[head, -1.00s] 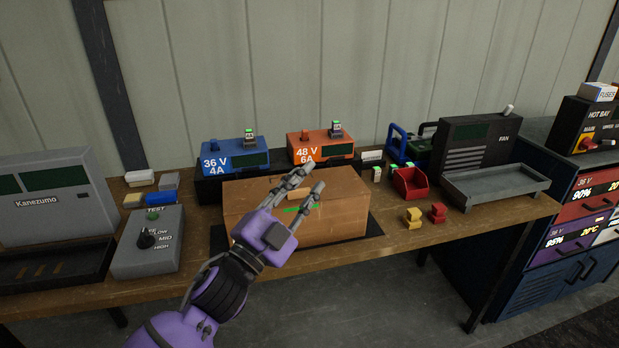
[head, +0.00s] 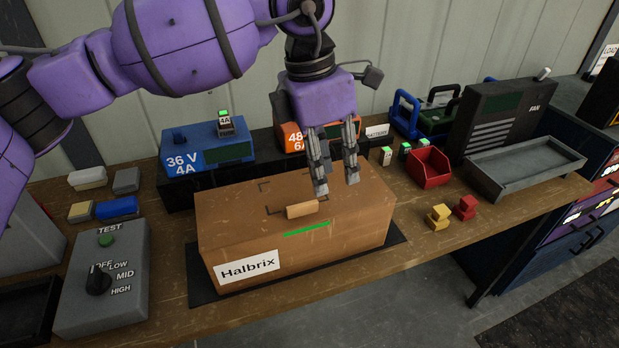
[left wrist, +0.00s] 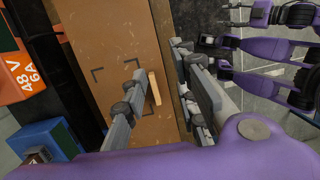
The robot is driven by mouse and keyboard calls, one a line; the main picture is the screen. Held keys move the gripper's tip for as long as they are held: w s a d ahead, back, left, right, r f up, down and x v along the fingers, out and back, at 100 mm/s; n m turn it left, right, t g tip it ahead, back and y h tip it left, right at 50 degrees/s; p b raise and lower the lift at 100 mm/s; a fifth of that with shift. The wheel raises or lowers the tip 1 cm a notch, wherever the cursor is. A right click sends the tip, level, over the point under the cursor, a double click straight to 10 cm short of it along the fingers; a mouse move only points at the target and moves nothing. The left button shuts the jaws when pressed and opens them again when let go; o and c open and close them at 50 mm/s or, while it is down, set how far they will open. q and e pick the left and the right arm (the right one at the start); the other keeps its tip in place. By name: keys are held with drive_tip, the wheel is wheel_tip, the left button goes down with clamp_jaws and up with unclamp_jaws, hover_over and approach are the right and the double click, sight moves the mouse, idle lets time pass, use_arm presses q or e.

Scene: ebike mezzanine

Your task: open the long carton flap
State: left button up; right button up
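A brown carton (head: 230,228), with a white "Halbrix" label, stands shut on a dark mat (head: 405,236). A raised tan tab (head: 302,209) is near the front of its top, with a green strip (head: 307,229) just before it. My left gripper (head: 337,186) points down over the carton top, its fingers apart and empty. In the head view its fingertips are right of and behind the tab. In the left wrist view the tab (left wrist: 155,87) appears between the fingers; contact cannot be told. My right gripper is absent from the head view; purple parts of mine show at right in the wrist view.
Blue (head: 207,147) and orange (head: 293,140) chargers stand behind the carton. A grey control box (head: 102,275) is to the left. A red bin (head: 429,167), yellow block (head: 438,217) and red block (head: 465,207) are to the right. Little room lies before the carton.

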use_arm(q)
drive_tip(key=y, duration=0.2)
hover_over(305, 204)
drive_tip(key=shift+w+a+f, duration=0.1)
drive_tip(key=shift+f, duration=0.15)
wheel_tip(305, 204, down, 7)
drive_tip(key=shift+f+p, duration=0.2)
drive_tip(key=shift+p, duration=0.1)
clamp_jaws()
